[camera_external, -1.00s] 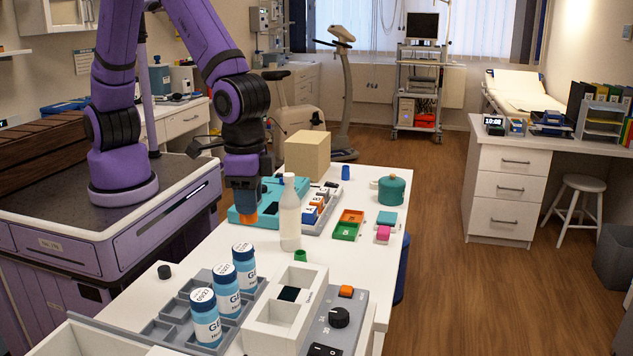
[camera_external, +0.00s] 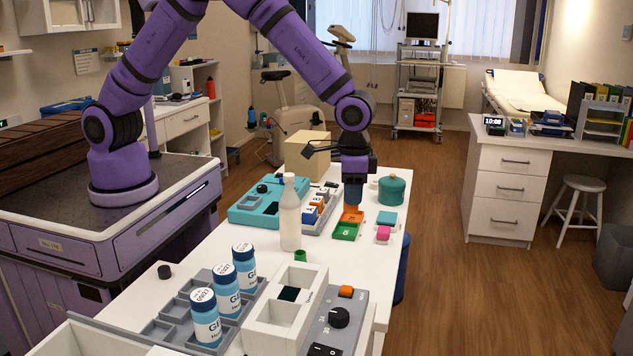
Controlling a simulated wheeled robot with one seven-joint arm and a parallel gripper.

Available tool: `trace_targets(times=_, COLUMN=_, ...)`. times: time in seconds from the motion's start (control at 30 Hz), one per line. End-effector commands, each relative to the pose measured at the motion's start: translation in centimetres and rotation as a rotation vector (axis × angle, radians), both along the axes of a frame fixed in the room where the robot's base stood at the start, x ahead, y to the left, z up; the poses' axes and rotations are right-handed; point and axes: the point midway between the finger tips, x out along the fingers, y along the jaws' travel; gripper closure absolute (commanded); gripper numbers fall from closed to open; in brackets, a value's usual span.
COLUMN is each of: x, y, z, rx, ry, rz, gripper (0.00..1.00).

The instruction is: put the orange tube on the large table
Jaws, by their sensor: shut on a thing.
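My gripper (camera_external: 353,205) is shut on the orange tube and points straight down over the right half of the white table (camera_external: 357,270). The orange tube (camera_external: 351,210) is mostly hidden by the fingers; only its lower end shows. It overlaps the small orange tray (camera_external: 347,219) in the picture, so I cannot tell whether it touches the tray or hangs above it.
A teal case (camera_external: 256,208) and a cardboard box (camera_external: 307,154) are to the left. Bare tabletop shows in front of the green tray.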

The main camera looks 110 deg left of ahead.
Motion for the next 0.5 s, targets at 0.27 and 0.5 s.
trace_targets(times=0.27, x=0.0, y=0.0, z=-6.6, rx=0.000, ry=0.002, rz=0.001, gripper=0.90)
trace_targets(times=0.5, x=0.0, y=0.0, z=-8.4, rx=0.000, ry=-0.001, rz=0.001, gripper=0.90)
